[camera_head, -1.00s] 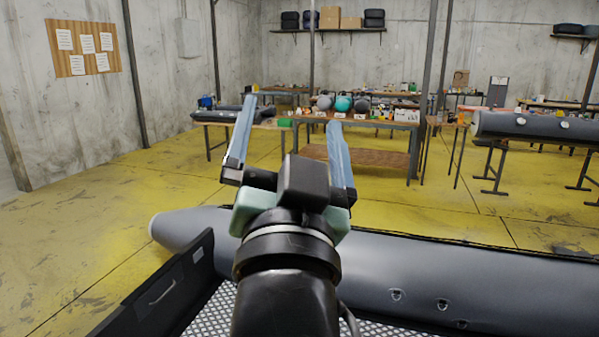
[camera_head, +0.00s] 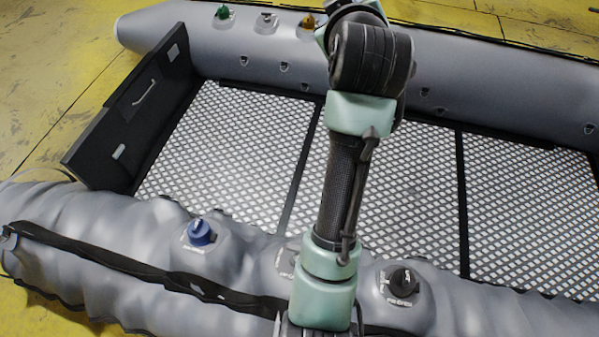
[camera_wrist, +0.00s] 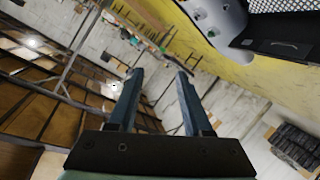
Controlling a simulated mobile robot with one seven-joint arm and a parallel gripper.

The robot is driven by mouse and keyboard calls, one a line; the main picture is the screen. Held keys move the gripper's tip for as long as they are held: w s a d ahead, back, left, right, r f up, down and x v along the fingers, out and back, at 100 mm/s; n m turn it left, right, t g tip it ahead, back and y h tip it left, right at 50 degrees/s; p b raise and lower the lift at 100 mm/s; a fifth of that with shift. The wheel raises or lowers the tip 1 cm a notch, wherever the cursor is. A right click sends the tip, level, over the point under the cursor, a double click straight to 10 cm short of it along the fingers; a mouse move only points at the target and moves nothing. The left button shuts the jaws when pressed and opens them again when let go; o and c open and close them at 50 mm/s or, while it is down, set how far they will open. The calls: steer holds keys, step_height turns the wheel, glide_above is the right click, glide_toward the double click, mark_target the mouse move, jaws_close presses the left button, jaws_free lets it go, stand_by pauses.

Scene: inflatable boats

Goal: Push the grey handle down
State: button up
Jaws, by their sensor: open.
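My gripper (camera_wrist: 159,72) is open and empty, its two blue fingers apart in the wrist view. It points at the room, apart from the boat, and is out of the head view. The grey boat (camera_head: 455,65) lies below my arm. A pale grey grab handle (camera_head: 145,92) is on its black transom (camera_head: 125,115), and it also shows in the wrist view (camera_wrist: 285,43). A small greyish valve (camera_head: 268,18) sits on the far tube between a green valve (camera_head: 222,13) and an orange one (camera_head: 307,20). I cannot tell which grey part is the task's handle.
The near tube carries a blue valve (camera_head: 200,231) and a black valve (camera_head: 403,280); my arm partly covers the area between them. The boat has a checkered floor (camera_head: 240,140). Yellow floor (camera_head: 65,60) is clear at the left. Dark shelving (camera_wrist: 35,95) stands in the wrist view.

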step_height(320, 180, down, 22)
steer(key=s+d+r+n+g+y+b, duration=0.1)
steer(key=d+n+g+b, duration=0.1)
steer(key=n+g+b, duration=0.3)
steer(key=n+g+y+b, duration=0.4)
steer(key=g+y, duration=0.1)
steer(key=g, duration=0.5)
glide_toward(299, 248)
steer(key=b+x, duration=0.3)
steer(key=x, duration=0.5)
steer(key=shift+f, duration=0.1)
jaws_close()
